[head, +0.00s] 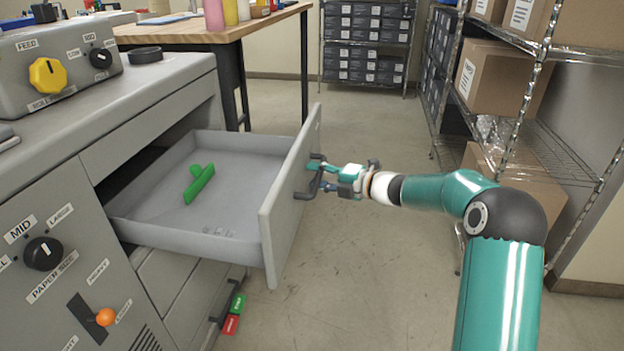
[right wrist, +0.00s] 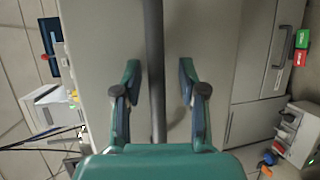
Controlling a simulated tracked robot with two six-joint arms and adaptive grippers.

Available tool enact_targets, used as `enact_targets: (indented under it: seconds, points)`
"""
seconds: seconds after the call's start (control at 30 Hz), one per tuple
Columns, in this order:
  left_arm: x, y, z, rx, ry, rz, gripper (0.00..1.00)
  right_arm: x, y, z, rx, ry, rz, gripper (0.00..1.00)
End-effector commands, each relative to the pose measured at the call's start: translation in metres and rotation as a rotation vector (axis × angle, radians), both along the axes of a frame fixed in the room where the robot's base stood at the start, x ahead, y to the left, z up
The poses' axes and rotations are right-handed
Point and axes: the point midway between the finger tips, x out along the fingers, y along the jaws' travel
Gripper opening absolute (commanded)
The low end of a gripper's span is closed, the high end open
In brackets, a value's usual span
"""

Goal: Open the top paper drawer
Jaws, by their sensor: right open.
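The top paper drawer (head: 243,223) is pulled far out of the grey laminator cabinet (head: 120,130) in the head view. A green object (head: 199,183) lies inside it. The drawer's dark bar handle (head: 313,183) is on its outer front face, and it also shows in the right wrist view (right wrist: 156,75). My right gripper (head: 325,175) is at the handle, with its fingers open. In the right wrist view my right gripper (right wrist: 159,82) has one finger on each side of the handle bar, with gaps on both sides. My left gripper is not in view.
A wire shelf with cardboard boxes (head: 493,78) stands at the right. A wood-topped table (head: 215,32) is behind the cabinet. Lower drawers (head: 190,290) are below, with green and red tags (head: 232,315) near the floor. The floor (head: 370,130) between drawer and shelf is clear.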

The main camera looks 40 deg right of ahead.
Motion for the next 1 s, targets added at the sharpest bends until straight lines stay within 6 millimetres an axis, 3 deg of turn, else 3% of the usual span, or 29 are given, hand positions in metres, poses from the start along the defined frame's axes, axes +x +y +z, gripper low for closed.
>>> enact_targets:
  seconds: [0.27, 0.7, 1.0]
  points:
    - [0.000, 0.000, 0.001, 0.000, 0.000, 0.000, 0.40, -0.013, -0.006, 0.004, -0.001, -0.002, -0.003, 0.41]
    - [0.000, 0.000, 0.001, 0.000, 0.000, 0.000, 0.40, -0.089, -0.034, 0.018, 0.000, 0.000, -0.003, 0.41]
    - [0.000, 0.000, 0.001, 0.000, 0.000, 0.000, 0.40, -0.110, -0.041, 0.022, 0.000, 0.001, 0.000, 0.41]
